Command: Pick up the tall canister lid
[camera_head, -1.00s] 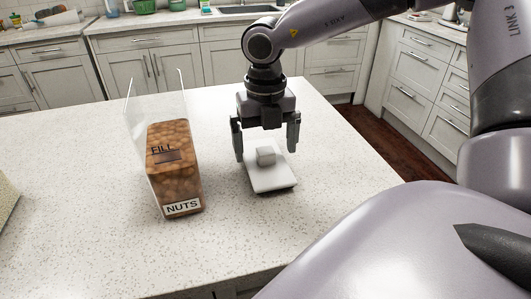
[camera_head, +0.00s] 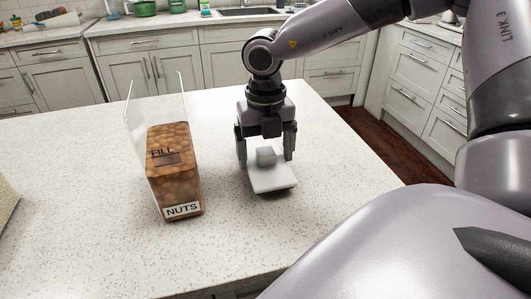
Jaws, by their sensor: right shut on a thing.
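The white canister lid (camera_head: 273,180), a flat plate with a raised block-like knob (camera_head: 266,156), is on the counter to the right of the canister. My right gripper (camera_head: 265,157) comes down from above at the lid's far part, one finger on each side, and is shut on the lid. The lid looks flat at counter level; I cannot tell any gap under it. The tall clear canister (camera_head: 181,188), marked FILL and NUTS, stands open at the top and is partly filled with brown nuts. My left gripper is not in view.
The speckled white counter (camera_head: 90,200) is mostly clear around the canister and lid. A pale object (camera_head: 5,200) shows at the left edge. The counter's right edge drops to a dark wood floor (camera_head: 372,140), with cabinets beyond.

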